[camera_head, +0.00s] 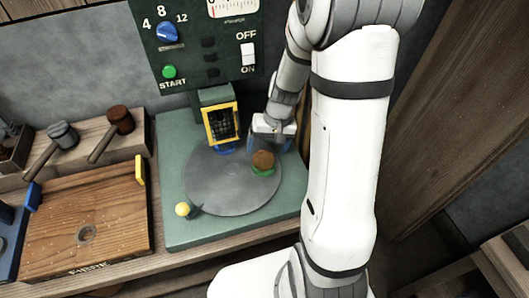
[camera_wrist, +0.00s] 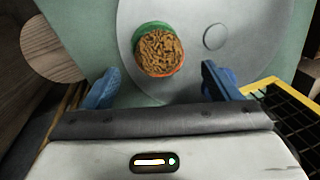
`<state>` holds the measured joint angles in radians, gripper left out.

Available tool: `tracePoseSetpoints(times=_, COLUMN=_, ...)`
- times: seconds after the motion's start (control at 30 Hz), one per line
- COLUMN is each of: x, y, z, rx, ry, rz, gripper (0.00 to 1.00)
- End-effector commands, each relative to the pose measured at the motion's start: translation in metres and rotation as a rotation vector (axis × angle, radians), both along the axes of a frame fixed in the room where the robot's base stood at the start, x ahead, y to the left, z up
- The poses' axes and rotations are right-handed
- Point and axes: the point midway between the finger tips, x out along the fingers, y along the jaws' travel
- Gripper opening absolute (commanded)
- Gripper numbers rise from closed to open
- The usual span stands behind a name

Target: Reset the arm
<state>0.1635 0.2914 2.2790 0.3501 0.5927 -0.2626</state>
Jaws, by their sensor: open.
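My gripper (camera_head: 268,143) is over the right part of the round grey plate (camera_head: 215,185) on the green machine. Its two blue fingers stand apart in the wrist view (camera_wrist: 160,72), with nothing gripped. A small round piece (camera_head: 263,161) with a rough brown top and green lower rim sits on the plate just past the fingers. It also shows in the wrist view (camera_wrist: 160,52), with an orange edge, ahead of the gap between the fingers. My white arm hides the machine's right side.
A panel (camera_head: 210,50) with dial and switches stands behind the plate. A yellow-framed grille (camera_head: 222,123) is close left of my gripper. A yellow-knobbed post (camera_head: 183,209) stands at the front left. A wooden board (camera_head: 85,220) and two mallets (camera_head: 120,120) lie further left.

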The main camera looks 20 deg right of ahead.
Motion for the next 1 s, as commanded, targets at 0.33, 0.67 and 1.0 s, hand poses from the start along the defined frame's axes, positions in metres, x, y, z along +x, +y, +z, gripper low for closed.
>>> tracePoseSetpoints(times=0.33, x=-0.001, y=-0.006, z=0.03, rx=-0.001, ry=0.001, rz=0.001, gripper=0.82)
tracePoseSetpoints(times=0.67, x=-0.001, y=-0.006, z=0.03, rx=0.0, ry=0.0, rz=-0.001, gripper=0.82)
tracePoseSetpoints(times=1.0, x=-0.053, y=0.015, z=0.107, rx=-0.082, ry=-0.088, rz=0.094, gripper=0.82)
